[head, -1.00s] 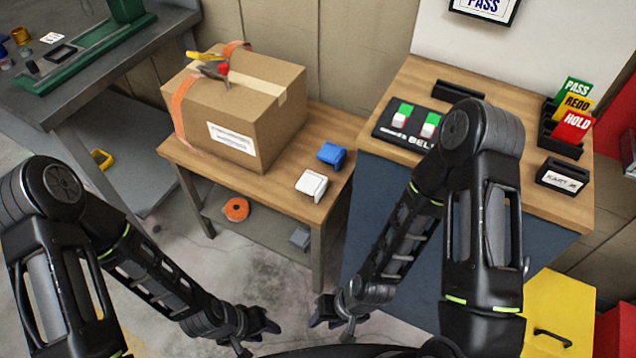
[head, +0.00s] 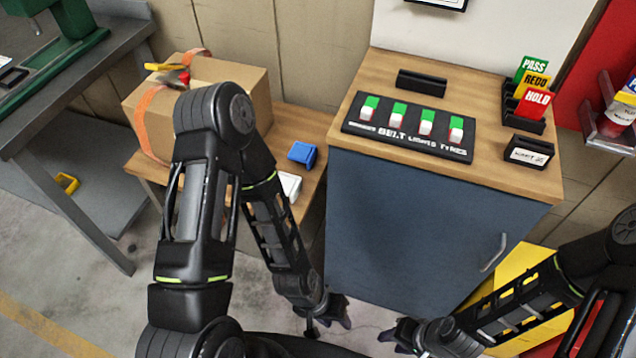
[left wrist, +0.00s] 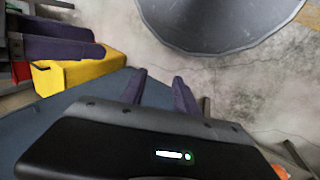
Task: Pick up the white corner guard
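The white corner guard (head: 291,186) lies on the front right part of the low wooden table (head: 312,196), partly hidden behind my left arm in the head view. A blue corner guard (head: 302,153) lies just behind it. My left gripper (head: 335,318) is low over the floor, well in front of the table, apart from both guards. In the left wrist view its two fingers (left wrist: 160,92) stand apart with nothing between them. My right gripper (head: 392,338) is low at the front, right of the left one, and looks open and empty.
A cardboard box (head: 238,85) with orange strap and tools stands on the low table. Right of it is a blue cabinet (head: 400,230) bearing a switch board (head: 410,140) and card holders. A yellow cabinet (head: 510,280) stands at right, a grey workbench (head: 110,65) at left.

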